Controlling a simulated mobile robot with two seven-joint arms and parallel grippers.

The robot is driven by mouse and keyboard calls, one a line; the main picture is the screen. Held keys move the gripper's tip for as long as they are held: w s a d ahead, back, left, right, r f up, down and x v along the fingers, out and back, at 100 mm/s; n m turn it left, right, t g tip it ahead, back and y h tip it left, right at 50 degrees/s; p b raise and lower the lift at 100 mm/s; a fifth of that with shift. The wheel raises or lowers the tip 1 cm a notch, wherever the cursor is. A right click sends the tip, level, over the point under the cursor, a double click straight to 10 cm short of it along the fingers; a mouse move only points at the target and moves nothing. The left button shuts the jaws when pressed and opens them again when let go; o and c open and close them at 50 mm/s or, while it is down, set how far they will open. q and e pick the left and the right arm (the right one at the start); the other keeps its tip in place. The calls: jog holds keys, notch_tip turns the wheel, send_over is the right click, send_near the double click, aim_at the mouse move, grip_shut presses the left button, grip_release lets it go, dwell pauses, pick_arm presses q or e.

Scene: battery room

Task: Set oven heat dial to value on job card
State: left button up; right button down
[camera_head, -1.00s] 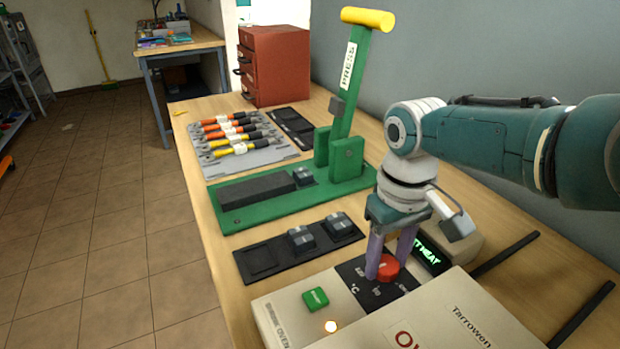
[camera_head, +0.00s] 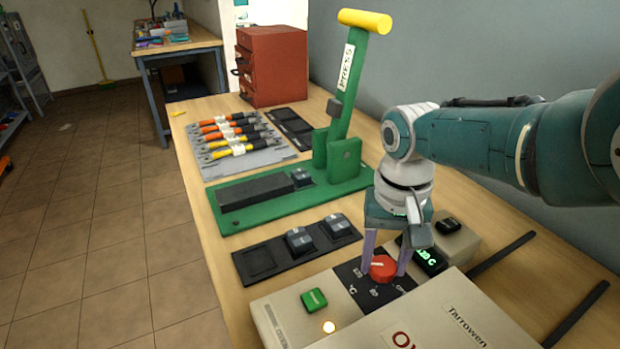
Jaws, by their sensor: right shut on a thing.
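The red heat dial (camera_head: 382,268) sits on the black scale panel of the cream oven control unit (camera_head: 278,318). Small temperature marks in °C surround it, too small to read surely. My right gripper (camera_head: 385,270) points down with its purple fingers on either side of the dial, shut on it. The green display (camera_head: 430,259) beside it is partly hidden by my wrist; its visible end looks like "20 C". I cannot make out a job card. My left gripper is out of view.
A green button (camera_head: 314,300) and a lit lamp (camera_head: 329,327) are on the oven front, with a black knob (camera_head: 448,226) behind. A lid marked Tarrowen (camera_head: 440,320) lies close in front. The green press (camera_head: 345,160) stands behind, near my arm.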

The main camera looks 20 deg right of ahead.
aim_at(383, 265)
dwell(0.3)
jog(key=shift+c, duration=1.5)
grip_release()
notch_tip(383, 265, up, 10)
jog(key=p, duration=0.7)
